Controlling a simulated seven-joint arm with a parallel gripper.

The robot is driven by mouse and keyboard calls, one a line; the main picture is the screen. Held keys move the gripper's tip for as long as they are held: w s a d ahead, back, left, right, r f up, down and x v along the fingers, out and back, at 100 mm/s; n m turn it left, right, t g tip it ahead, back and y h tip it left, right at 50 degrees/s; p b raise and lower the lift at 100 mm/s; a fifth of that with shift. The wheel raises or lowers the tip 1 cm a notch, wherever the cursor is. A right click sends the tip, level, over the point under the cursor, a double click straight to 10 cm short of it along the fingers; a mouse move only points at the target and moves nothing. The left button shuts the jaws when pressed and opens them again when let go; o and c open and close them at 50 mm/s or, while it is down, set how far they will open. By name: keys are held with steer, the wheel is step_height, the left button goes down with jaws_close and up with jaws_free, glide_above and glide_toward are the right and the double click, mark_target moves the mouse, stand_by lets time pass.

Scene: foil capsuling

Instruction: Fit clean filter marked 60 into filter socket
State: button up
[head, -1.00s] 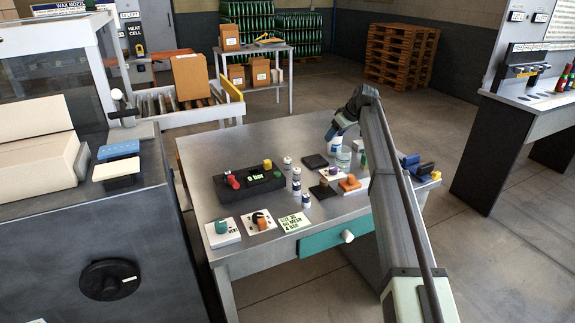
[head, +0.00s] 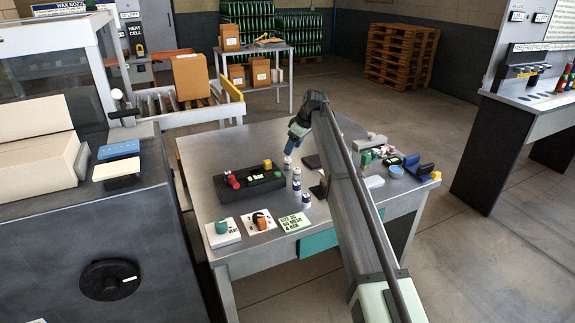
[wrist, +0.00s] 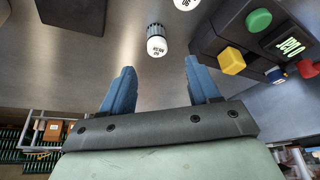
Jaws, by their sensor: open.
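Several small white filters with dark ends stand on the metal bench beside the black control block. The farthest filter (head: 287,162) is just below my gripper (head: 291,149) in the head view. In the wrist view, a filter (wrist: 157,44) with a MESH label lies ahead of and between my open fingers (wrist: 160,78), apart from them. Its number is too small to read surely. A second filter (wrist: 187,4) is cut off by the top edge. The fingers are empty. I cannot make out the filter socket for certain.
The black control block (head: 235,193) with coloured knobs and a lit display stands left of the filters. A dark square pad (head: 312,161) lies to the right. My arm hides part of the bench's right side.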

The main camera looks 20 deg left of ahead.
mark_target(288, 159)
steer(key=shift+x, duration=3.5)
steer(key=shift+w, duration=0.15)
steer(key=shift+c, duration=0.4)
steer(key=shift+d, duration=0.1)
steer(key=c, duration=1)
